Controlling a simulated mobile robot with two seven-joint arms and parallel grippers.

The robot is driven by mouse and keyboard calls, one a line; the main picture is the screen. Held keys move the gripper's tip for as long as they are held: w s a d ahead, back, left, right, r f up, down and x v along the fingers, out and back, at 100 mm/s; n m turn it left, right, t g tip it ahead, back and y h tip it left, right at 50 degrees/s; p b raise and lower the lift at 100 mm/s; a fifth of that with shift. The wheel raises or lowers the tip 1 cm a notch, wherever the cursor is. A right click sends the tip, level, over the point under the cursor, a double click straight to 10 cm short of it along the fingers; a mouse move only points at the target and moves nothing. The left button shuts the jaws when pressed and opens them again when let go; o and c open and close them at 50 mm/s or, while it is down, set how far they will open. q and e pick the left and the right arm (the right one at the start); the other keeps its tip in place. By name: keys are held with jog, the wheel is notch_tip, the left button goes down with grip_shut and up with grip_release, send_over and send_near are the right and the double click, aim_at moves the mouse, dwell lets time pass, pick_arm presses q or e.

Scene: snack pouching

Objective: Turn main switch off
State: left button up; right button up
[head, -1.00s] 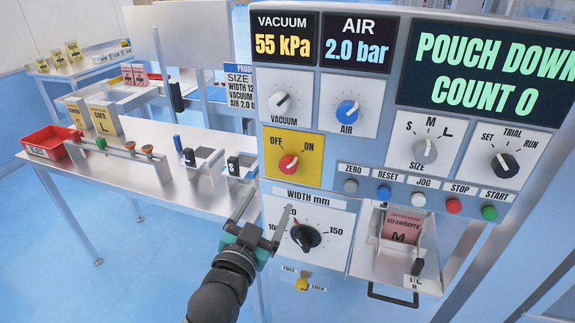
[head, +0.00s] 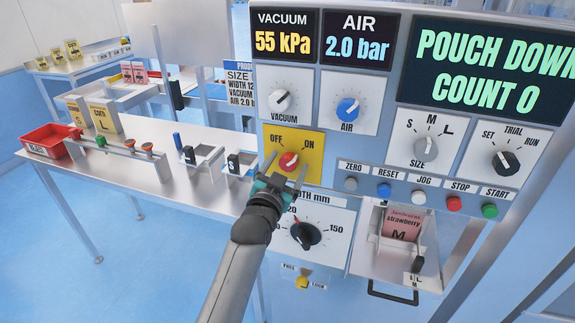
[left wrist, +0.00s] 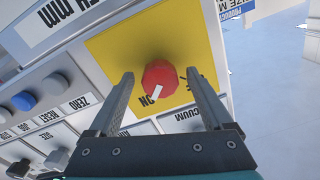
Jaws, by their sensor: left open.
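The main switch is a red knob (head: 289,161) on a yellow plate (head: 313,146) marked OFF and ON. Its white pointer is turned toward ON in the head view. In the left wrist view the red knob (left wrist: 160,75) shows between the fingers, with the pointer toward the ON label, on the yellow plate (left wrist: 120,45). My left gripper (head: 287,167) is open, its fingertips on either side of the knob. Whether they touch it, I cannot tell. It also shows in the left wrist view (left wrist: 160,85). My right gripper is not in view.
The vacuum dial (head: 281,101) is above and the width dial (head: 305,235) below the plate. Buttons such as zero (head: 351,184) and reset (head: 383,189) run to the right. A steel table (head: 150,185) with a red bin (head: 50,140) stands at left.

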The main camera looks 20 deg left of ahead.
pick_arm(q)
jog(key=shift+w, duration=0.2)
jog(key=shift+c, duration=0.3)
grip_shut()
dwell(0.3)
